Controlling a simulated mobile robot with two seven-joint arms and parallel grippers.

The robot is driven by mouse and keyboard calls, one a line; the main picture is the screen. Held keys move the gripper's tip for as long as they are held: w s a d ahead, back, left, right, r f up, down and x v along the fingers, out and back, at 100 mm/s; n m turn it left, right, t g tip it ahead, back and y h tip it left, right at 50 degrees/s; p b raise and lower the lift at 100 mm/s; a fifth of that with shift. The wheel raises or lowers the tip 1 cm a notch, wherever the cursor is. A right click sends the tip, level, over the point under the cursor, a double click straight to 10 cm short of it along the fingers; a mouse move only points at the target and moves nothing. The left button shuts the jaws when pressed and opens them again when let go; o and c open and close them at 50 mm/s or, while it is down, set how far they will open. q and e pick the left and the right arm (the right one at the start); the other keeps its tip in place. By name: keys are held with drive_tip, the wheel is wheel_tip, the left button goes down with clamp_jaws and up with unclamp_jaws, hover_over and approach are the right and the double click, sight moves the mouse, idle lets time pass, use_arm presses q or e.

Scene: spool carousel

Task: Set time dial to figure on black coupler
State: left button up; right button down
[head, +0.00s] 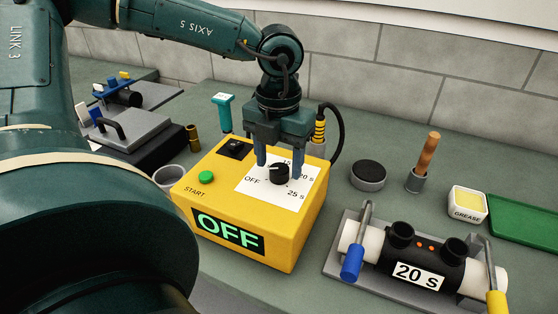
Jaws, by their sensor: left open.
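The yellow control box (255,254) stands on the bench with a green START button (206,176) and a display (228,230) reading OFF. Its black time dial (279,174) sits on a white scale with OFF at left and time marks, 25 S at lower right; the others are partly hidden. The black coupler (450,272) lies on a white pipe at right and bears the label 20 S (416,274). My left gripper (279,166) points down over the dial, open, its fingers on either side of the knob; contact cannot be told. My right gripper is not in view.
A grey clamp stand with blue (353,262) and yellow (497,302) handles holds the pipe. A teal tool (224,112) stands behind the box.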

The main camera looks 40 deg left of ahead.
use_arm(q)
drive_tip(key=shift+f, duration=0.65)
drive_tip(key=shift+c, duration=0.6)
